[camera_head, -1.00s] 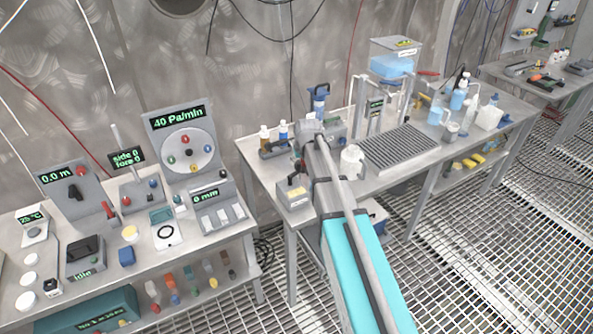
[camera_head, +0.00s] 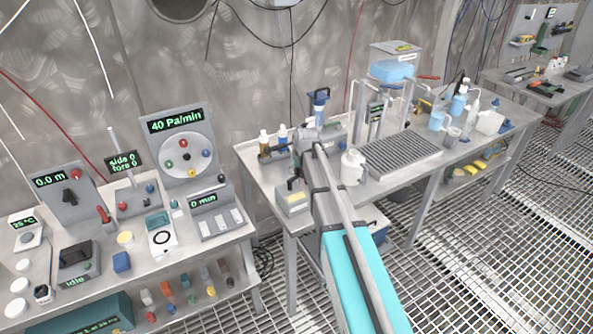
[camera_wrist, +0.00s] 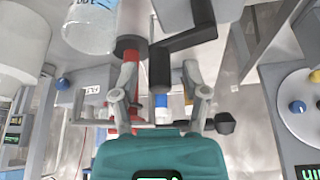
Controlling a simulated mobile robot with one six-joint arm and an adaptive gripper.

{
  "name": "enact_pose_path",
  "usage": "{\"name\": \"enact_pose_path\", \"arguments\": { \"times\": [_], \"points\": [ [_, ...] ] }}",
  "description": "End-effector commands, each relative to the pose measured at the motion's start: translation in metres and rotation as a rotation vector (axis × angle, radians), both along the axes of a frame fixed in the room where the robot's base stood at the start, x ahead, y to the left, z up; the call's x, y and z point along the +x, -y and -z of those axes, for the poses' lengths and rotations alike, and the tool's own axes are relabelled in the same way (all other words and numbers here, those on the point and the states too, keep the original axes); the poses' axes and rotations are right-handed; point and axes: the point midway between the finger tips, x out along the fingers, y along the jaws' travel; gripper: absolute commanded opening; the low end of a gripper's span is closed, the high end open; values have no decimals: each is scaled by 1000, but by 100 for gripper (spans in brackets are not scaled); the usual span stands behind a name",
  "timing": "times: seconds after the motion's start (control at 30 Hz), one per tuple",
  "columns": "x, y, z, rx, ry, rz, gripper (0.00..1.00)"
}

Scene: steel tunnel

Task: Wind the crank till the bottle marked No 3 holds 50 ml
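In the wrist view a black crank (camera_wrist: 185,40) has a dark grip (camera_wrist: 160,68) lying between my spread fingers. My gripper (camera_wrist: 160,82) looks open, with a gap on either side of the grip; contact cannot be told. In the head view my gripper (camera_head: 312,138) is over the middle table, and my arm hides much of the crank area. A clear bottle with a blue-lettered label (camera_wrist: 90,30) shows at the top of the wrist view. No "No 3" mark or fill level can be read.
A white jug (camera_head: 352,167) stands right of my wrist, before a ribbed drain tray (camera_head: 402,157). Small capped bottles (camera_head: 264,143) stand left of my gripper. A grey box with a yellow top (camera_head: 293,198) sits at the near edge. Left is an instrument bench (camera_head: 205,252).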

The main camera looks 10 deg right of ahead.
Motion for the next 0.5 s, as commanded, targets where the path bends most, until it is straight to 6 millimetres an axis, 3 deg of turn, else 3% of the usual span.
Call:
{"name": "enact_pose_path", "arguments": {
  "times": [0.03, 0.27, 0.5],
  "points": [
    [0, 0, 0, 0, 0, 0, 42],
    [0, 0, 0, 0, 0, 0, 0],
    [-1, 0, 0, 0, -1, 5, 0]
  ]
}}
